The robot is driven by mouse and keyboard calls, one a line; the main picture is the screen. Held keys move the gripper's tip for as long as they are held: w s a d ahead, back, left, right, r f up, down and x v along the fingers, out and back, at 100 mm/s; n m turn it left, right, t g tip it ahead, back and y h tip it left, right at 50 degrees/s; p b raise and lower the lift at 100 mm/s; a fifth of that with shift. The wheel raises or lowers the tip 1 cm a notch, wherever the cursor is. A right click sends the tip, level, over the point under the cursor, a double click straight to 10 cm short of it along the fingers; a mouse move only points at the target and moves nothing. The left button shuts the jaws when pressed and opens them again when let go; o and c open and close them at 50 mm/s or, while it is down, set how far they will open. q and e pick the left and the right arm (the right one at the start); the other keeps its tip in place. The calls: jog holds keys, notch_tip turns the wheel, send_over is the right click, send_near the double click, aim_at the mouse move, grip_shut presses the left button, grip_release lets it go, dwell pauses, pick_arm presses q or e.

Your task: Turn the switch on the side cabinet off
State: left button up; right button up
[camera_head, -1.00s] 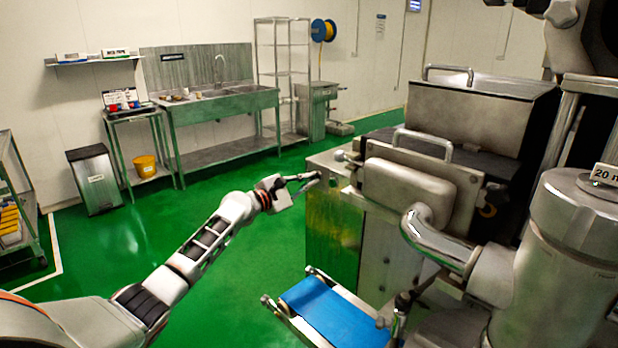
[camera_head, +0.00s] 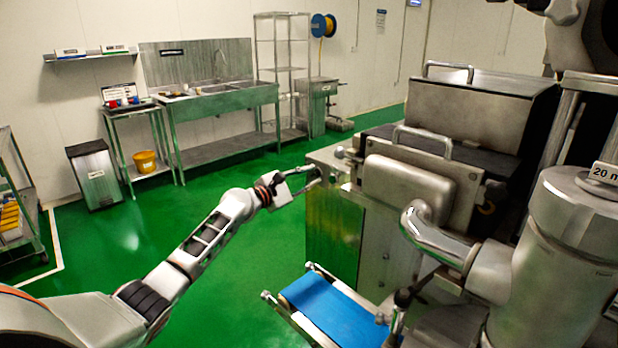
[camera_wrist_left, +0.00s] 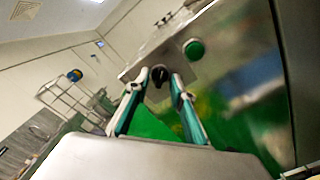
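The side cabinet (camera_head: 333,225) is the steel box on the near left of the machine. In the left wrist view its steel face (camera_wrist_left: 235,90) carries a black rotary switch (camera_wrist_left: 159,74) on a pale plate. My left gripper (camera_head: 316,178) is at the cabinet's upper left edge. In the left wrist view its two fingers (camera_wrist_left: 160,80) are apart, one on each side of the switch. I cannot tell whether they touch it. In the head view the switch is hidden. My right gripper is not in view.
A round green button (camera_wrist_left: 194,50) sits to the right of the switch in the left wrist view. A blue conveyor belt (camera_head: 335,312) sticks out below the cabinet. The green floor (camera_head: 110,240) left of the cabinet is free. A sink bench (camera_head: 225,104) stands by the back wall.

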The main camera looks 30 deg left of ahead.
pick_arm(q)
jog(key=shift+s+a, duration=0.15)
jog(key=shift+s, duration=0.2)
jog(key=v, duration=1.1)
jog(key=shift+s, duration=0.1)
